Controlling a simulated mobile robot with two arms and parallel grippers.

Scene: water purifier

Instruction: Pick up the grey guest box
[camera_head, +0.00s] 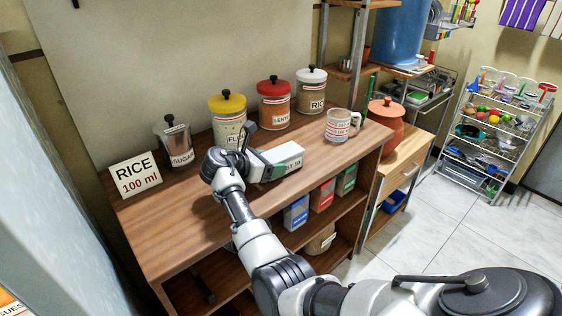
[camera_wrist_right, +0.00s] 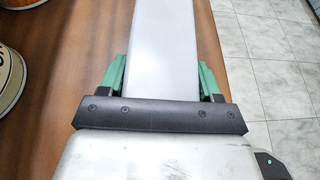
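The grey guest box (camera_head: 284,157) is at the right part of the wooden counter, a pale box with a label whose visible end reads "ST 10". My right gripper (camera_head: 264,166) reaches it from the left and hides its near end. In the right wrist view the box (camera_wrist_right: 162,50) runs straight out between the green fingers of my right gripper (camera_wrist_right: 162,78). A finger lies close against each side with no clear gap, so it looks shut on the box. Whether the box rests on the counter or is slightly raised is hard to tell. My left gripper is not in view.
A RICE 100 ml sign (camera_head: 136,176), sugar canister (camera_head: 176,143), yellow-lid jar (camera_head: 228,119), red-lid jar (camera_head: 274,103), white-lid jar (camera_head: 310,92) and measuring cup (camera_head: 341,126) stand around it on the counter (camera_head: 190,215). Coloured boxes (camera_head: 321,195) sit on the shelf below.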

